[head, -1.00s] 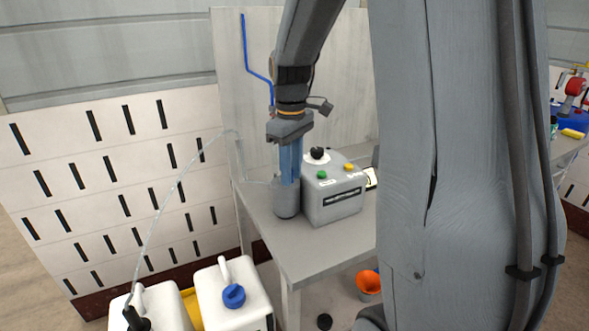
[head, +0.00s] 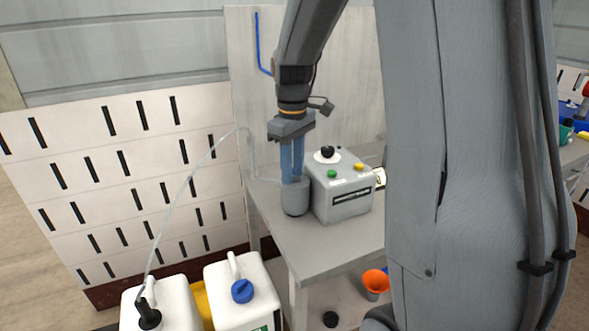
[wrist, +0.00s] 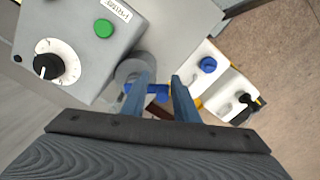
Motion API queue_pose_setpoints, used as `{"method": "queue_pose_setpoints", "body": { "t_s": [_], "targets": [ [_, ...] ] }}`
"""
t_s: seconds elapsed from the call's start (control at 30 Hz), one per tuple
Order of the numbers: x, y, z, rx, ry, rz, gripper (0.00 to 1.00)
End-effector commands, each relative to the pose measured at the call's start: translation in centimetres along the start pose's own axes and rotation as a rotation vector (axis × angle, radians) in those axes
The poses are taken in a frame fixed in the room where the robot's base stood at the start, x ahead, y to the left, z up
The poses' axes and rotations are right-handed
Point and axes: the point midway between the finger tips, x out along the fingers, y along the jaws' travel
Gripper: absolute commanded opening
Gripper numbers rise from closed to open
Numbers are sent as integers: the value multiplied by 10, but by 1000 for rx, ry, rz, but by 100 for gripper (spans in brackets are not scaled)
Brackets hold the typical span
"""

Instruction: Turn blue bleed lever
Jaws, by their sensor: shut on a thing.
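The blue bleed lever (wrist: 158,91) shows in the wrist view as a small blue bar between my fingers, above the grey cylinder (wrist: 133,68). My gripper (wrist: 160,84) is shut on it, with a blue-grey finger on each side. In the head view my gripper (head: 292,178) points straight down at the top of the grey cylinder (head: 296,203) on the table. The lever cannot be made out there, as the fingers cover it.
A grey control box (head: 341,195) with a black knob and green and yellow buttons stands close right of the cylinder. White jugs (head: 245,290) stand at the front left below the table (head: 300,250). An orange funnel (head: 375,280) is under the table. The table front is clear.

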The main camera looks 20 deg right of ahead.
Motion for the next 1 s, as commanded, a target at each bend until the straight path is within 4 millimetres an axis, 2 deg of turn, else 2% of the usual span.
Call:
{"method": "queue_pose_setpoints", "body": {
  "t_s": [0.33, 0.4, 0.93, 1.0],
  "targets": [
    [-3, 4, -13, -1, 9, 9, 18],
    [-2, 3, -16, -2, 7, 8, 0],
    [-1, 4, -21, -1, 1, 2, 0],
    [0, 4, -20, -1, 1, 3, 10]
  ]
}}
